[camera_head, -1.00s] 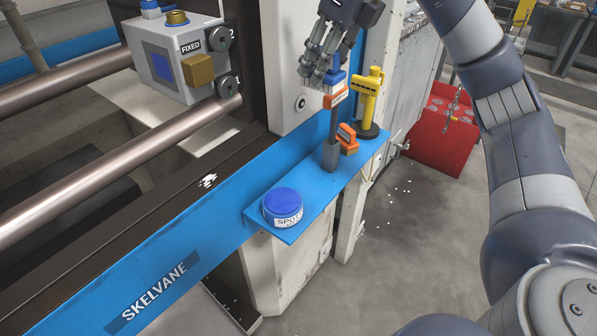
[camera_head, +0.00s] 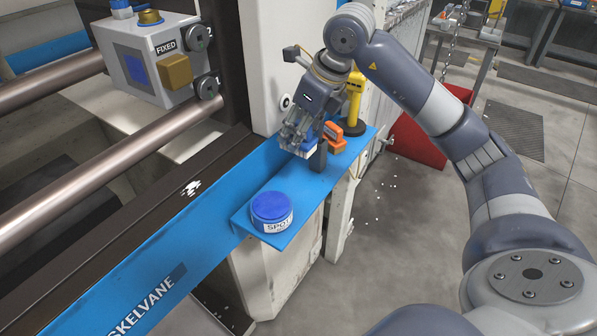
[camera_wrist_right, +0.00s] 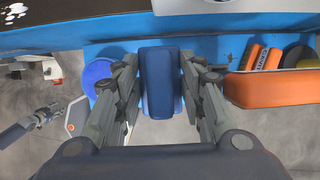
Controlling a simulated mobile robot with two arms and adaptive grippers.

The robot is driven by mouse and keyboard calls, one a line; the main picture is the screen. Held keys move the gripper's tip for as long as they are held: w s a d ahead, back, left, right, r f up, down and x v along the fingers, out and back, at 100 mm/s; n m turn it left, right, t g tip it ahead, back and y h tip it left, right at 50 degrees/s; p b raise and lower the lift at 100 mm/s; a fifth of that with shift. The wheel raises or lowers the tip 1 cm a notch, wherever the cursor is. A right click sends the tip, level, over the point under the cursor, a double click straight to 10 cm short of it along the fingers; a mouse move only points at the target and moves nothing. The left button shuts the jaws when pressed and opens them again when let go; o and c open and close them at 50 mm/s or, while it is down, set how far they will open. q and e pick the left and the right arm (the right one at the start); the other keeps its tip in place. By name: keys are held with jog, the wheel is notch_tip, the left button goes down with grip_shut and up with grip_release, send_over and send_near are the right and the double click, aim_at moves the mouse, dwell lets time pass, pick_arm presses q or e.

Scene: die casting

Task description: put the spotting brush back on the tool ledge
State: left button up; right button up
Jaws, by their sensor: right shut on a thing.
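My right gripper (camera_head: 293,138) is low over the blue tool ledge (camera_head: 320,187), with its fingers pointing down. In the right wrist view the gripper (camera_wrist_right: 160,90) is shut on a blue block-like part, which I take to be the spotting brush (camera_wrist_right: 160,75).
A blue-lidded SPOT pot (camera_head: 272,210) stands at the ledge's near end. An orange item (camera_head: 334,138) and a yellow tool (camera_head: 354,98) are close behind the right gripper. The blue ledge between pot and grey block is clear. A red bin (camera_head: 425,135) stands beyond.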

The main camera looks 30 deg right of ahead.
notch_tip(320, 180, down, 7)
jog(key=shift+f+p, duration=0.1)
jog(key=shift+p, duration=0.2)
jog(key=shift+f, duration=0.6)
notch_tip(320, 180, down, 3)
jog(key=shift+f, duration=0.1)
jog(key=shift+w+f, duration=0.1)
jog(key=shift+f, duration=0.05)
jog(key=shift+f, duration=0.15)
jog(key=o, duration=0.9)
